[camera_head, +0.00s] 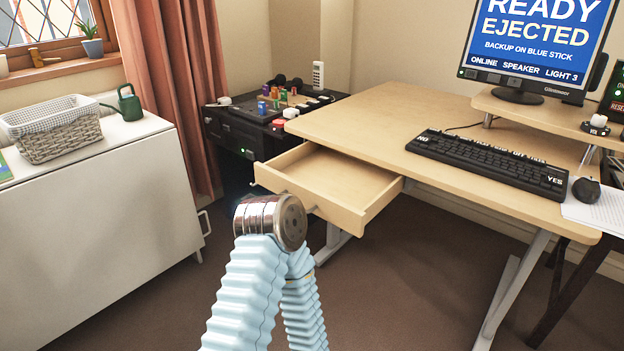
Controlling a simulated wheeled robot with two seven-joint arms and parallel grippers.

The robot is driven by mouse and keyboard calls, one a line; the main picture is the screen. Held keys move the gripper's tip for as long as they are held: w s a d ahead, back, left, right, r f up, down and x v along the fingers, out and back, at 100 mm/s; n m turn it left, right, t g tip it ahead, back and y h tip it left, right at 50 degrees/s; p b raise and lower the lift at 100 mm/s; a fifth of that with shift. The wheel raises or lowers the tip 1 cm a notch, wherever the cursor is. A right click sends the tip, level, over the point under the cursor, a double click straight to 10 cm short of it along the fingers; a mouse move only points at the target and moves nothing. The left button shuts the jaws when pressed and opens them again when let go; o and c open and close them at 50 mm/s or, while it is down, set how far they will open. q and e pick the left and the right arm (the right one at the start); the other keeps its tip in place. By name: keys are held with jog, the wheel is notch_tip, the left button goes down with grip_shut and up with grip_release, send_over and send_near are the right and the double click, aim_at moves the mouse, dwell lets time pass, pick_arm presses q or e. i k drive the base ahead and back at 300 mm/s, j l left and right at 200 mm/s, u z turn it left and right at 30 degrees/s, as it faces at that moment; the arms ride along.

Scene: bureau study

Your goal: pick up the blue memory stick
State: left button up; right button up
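Several small coloured sticks stand upright in and around a low wooden holder (289,101) on the black cabinet in the far corner. One at the left of this group looks blue (262,108); it is too small for me to be sure it is the memory stick. Neither gripper is in view. One of my arms, with pale blue ribbed sleeves and a metal joint, rises at the bottom centre, well in front of the cabinet.
The desk drawer (330,185) is pulled open and looks empty. The desk (370,117) holds a keyboard (488,160), mouse (586,190) and monitor (538,40) reading "backup on blue stick". A white cabinet (100,200) with a basket (52,127) stands left. Brown floor lies between.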

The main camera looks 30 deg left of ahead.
aim_at(263, 108)
jog(key=u, duration=1.15)
